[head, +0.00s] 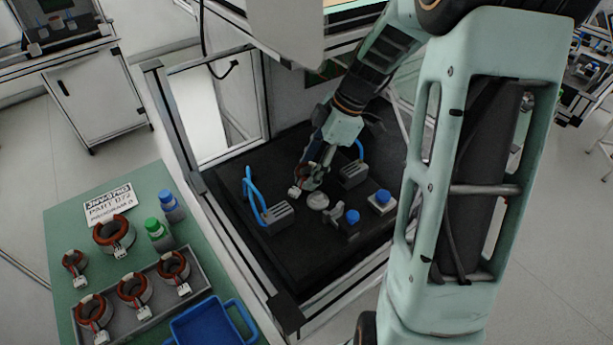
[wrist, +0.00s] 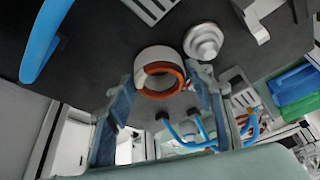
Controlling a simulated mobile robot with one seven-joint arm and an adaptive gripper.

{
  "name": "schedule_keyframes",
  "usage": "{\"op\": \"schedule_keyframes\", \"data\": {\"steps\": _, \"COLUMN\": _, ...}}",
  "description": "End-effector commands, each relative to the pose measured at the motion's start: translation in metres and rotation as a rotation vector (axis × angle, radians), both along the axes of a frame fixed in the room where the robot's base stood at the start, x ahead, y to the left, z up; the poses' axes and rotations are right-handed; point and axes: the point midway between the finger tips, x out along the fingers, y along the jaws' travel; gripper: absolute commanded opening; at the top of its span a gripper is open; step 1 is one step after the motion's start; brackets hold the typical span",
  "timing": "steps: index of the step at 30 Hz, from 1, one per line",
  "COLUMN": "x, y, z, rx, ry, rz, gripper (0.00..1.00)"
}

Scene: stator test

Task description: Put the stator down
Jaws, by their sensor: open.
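The stator (wrist: 158,62), a pale ring with orange-brown windings, stands on the dark surface inside the test station in the wrist view. My gripper (wrist: 162,82) is open, with one finger on each side of the stator; whether either finger touches it I cannot tell. In the head view my gripper (head: 311,181) reaches down into the station. The stator is mostly hidden by it there. A round silver fixture (head: 318,201) is right beside it and shows in the wrist view too (wrist: 203,42).
Grey blocks with blue cables (head: 278,217) and blue-button boxes (head: 381,201) surround the spot on the dark station floor (head: 310,258). The station's frame borders it. At left, a green table (head: 62,222) bears several other stators, a grey tray (head: 197,270), bottles and a blue bin (head: 205,325).

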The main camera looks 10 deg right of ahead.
Motion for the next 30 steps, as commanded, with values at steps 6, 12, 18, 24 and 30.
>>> {"op": "schedule_keyframes", "data": {"steps": 6, "x": 0.000, "y": 0.000, "z": 0.000, "rx": 0.000, "ry": 0.000, "rz": 0.000, "gripper": 0.31}}
{"op": "schedule_keyframes", "data": {"steps": 12, "x": 0.000, "y": 0.000, "z": 0.001, "rx": 0.000, "ry": 0.000, "rz": 0.000, "gripper": 0.09}}
{"op": "schedule_keyframes", "data": {"steps": 18, "x": 0.000, "y": 0.000, "z": 0.001, "rx": 0.000, "ry": -0.001, "rz": 0.000, "gripper": 0.03}}
{"op": "schedule_keyframes", "data": {"steps": 24, "x": 0.001, "y": 0.002, "z": 0.006, "rx": 0.000, "ry": -0.001, "rz": 0.001, "gripper": 0.03}}
{"op": "schedule_keyframes", "data": {"steps": 30, "x": 0.004, "y": 0.008, "z": 0.019, "rx": 0.001, "ry": -0.001, "rz": 0.001, "gripper": 0.03}}
